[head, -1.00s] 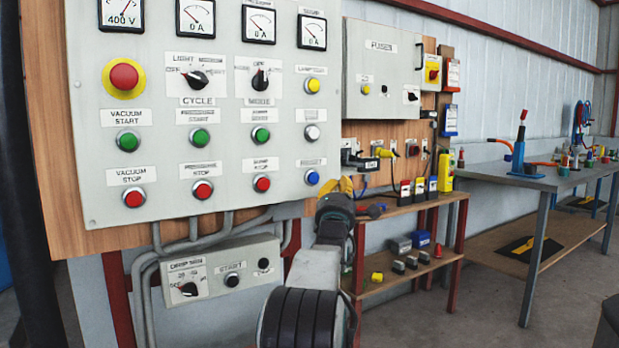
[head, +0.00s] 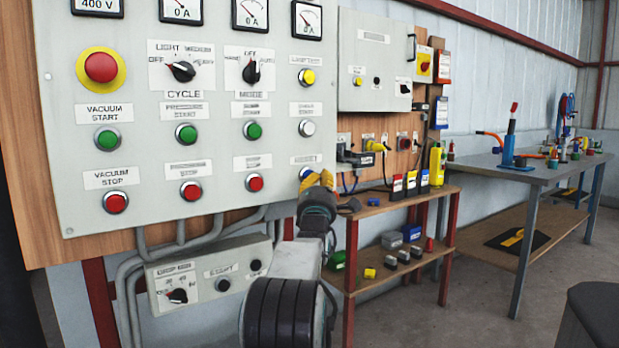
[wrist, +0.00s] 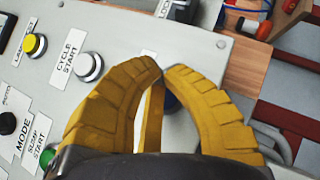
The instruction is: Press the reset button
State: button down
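The blue reset button (head: 305,172) sits at the lower right of the grey control panel, under a white label. It is partly covered by my gripper in the head view. My gripper (head: 319,179) has yellow ridged fingers and is in front of this button.
The grey panel (head: 220,110) also carries a white cycle start button (head: 307,128), red and green buttons, knobs and a red emergency button (head: 101,67). A smaller control box (head: 208,283) hangs below. A wooden shelf (head: 400,207) stands to the right.

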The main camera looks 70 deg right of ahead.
jog(key=shift+w+d+b, duration=0.2)
jog(key=shift+w+b, duration=0.05)
jog(key=shift+b, duration=0.25)
dwell(1.0)
jog(key=shift+w+d, duration=0.4)
jog(key=shift+w, duration=0.05)
dwell(2.0)
